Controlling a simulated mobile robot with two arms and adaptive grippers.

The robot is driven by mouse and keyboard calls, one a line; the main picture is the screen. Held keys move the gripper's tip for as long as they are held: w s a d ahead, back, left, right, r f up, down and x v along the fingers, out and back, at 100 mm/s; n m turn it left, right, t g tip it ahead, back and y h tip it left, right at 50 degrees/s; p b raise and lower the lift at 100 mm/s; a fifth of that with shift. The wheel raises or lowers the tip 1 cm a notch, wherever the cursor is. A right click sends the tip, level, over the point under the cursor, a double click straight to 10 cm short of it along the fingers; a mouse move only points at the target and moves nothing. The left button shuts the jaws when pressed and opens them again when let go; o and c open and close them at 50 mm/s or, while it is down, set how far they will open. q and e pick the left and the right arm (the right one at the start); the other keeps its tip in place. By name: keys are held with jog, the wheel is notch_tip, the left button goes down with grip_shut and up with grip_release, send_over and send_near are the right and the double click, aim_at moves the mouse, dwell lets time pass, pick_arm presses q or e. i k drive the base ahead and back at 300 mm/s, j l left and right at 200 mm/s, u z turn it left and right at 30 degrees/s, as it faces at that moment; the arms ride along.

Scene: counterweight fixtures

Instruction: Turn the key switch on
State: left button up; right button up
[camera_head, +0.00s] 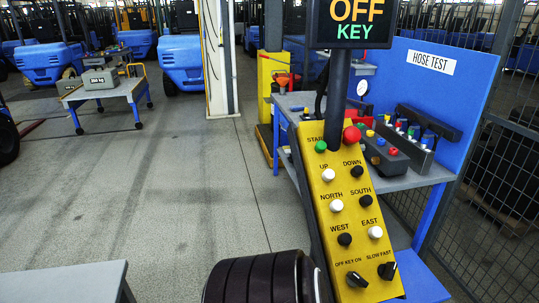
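The key switch (357,280) is a black rotary knob at the lower left of a sloping yellow control panel (346,217). The label above it reads OFF KEY ON. Its pointer seems tilted toward the upper left, the OFF side, though it is small. A black display (352,24) on a post above the panel shows OFF in orange and KEY in green. A similar SLOW FAST knob (387,271) sits just right of the key switch. Neither of my grippers shows in the head view.
The panel also carries a red mushroom button (352,135), a green START button (320,146) and several black and white buttons. A blue bench (425,175) stands behind it. A dark ribbed shape fills the bottom centre, left of the panel. The floor at left is open.

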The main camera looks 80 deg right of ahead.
aim_at(354, 280)
jog(key=z, duration=3.2)
